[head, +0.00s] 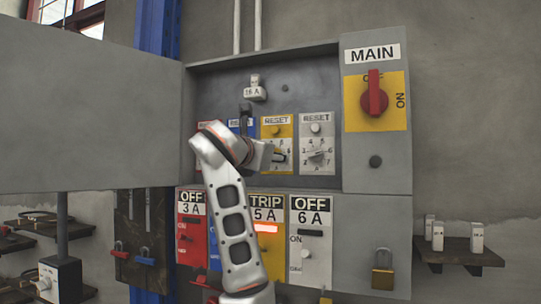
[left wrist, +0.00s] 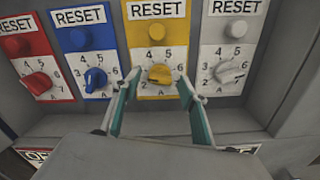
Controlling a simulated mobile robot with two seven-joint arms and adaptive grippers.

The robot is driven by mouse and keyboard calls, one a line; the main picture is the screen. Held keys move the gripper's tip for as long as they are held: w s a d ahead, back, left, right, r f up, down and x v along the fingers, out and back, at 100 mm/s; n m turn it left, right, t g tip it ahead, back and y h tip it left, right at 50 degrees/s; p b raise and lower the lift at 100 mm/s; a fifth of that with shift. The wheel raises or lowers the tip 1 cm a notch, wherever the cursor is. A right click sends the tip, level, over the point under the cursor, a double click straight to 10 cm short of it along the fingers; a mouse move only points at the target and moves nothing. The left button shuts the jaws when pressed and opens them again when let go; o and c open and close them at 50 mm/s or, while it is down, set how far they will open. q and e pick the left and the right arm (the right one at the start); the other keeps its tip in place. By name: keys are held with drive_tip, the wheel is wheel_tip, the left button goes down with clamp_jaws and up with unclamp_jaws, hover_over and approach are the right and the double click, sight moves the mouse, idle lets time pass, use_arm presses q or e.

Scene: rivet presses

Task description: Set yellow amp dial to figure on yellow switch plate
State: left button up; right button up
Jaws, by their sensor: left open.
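The yellow amp dial (left wrist: 159,73) sits on a white scale under a yellow RESET plate (left wrist: 158,30); I cannot tell which figure it points at. My left gripper (left wrist: 157,86) is open, its two teal-edged fingers on either side of this dial; contact is unclear. In the head view my left gripper (head: 277,156) covers most of the dial, below the yellow RESET plate (head: 277,127). The yellow switch plate (head: 266,211) in the lower row reads TRIP and 5 A, with a lit strip below. My forearm hides part of its left side. My right gripper is not in view.
Red (left wrist: 39,82), blue (left wrist: 95,79) and white (left wrist: 229,71) dials flank the yellow one. The open cabinet door (head: 90,110) stands at left. The MAIN red handle (head: 374,98) juts out at upper right. A padlock (head: 382,270) hangs below it.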

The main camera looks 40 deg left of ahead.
use_arm(q)
drive_tip(key=v, duration=1.2)
drive_tip(key=shift+a, duration=0.1)
idle(0.4)
